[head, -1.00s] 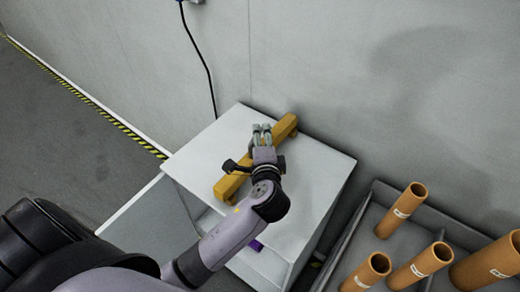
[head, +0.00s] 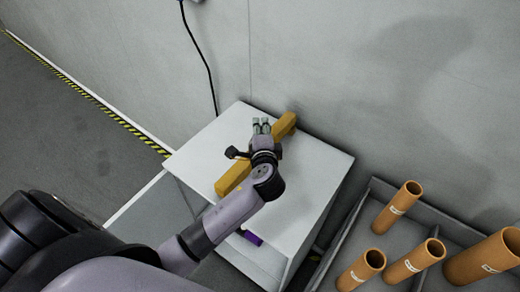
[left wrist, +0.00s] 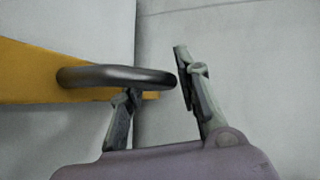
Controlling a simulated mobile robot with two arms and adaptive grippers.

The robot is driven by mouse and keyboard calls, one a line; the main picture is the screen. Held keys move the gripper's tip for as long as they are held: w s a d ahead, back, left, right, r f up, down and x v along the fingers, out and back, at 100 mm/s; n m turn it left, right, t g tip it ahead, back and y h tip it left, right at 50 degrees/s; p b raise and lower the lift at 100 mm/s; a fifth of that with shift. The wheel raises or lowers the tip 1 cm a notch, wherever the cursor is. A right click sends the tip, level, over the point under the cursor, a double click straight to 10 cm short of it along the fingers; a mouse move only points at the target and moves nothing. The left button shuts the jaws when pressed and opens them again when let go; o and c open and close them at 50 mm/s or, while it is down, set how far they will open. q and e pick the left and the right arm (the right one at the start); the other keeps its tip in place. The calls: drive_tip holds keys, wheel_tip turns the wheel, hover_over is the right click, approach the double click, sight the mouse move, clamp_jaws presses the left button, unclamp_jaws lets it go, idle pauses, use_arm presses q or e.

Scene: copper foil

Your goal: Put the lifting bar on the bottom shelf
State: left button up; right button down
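The lifting bar (head: 235,177) is a long yellow bar lying diagonally across the white top of a cabinet (head: 310,177). In the left wrist view the bar (left wrist: 28,75) has a dark ring-shaped handle (left wrist: 115,77). My left gripper (head: 261,125) is over the middle of the bar and hides part of it. In the left wrist view my left gripper (left wrist: 158,72) has its fingers apart, with the ring's right end between or just in front of them; I cannot tell whether they touch. The cabinet's shelf interior is mostly hidden by my arm. My right gripper is not in view.
A purple object (head: 251,238) shows low at the cabinet's open front. A grey bin (head: 405,240) with several orange tubes (head: 397,207) stands to the right. A wall rises behind the cabinet, with a black cable (head: 203,65). Floor is clear at left.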

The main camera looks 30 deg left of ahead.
use_arm(q)
drive_tip(key=shift+f, duration=0.1)
clamp_jaws()
drive_tip(key=shift+s+f, duration=0.1)
drive_tip(key=shift+f, duration=0.05)
idle(0.3)
drive_tip(key=shift+r, duration=0.2)
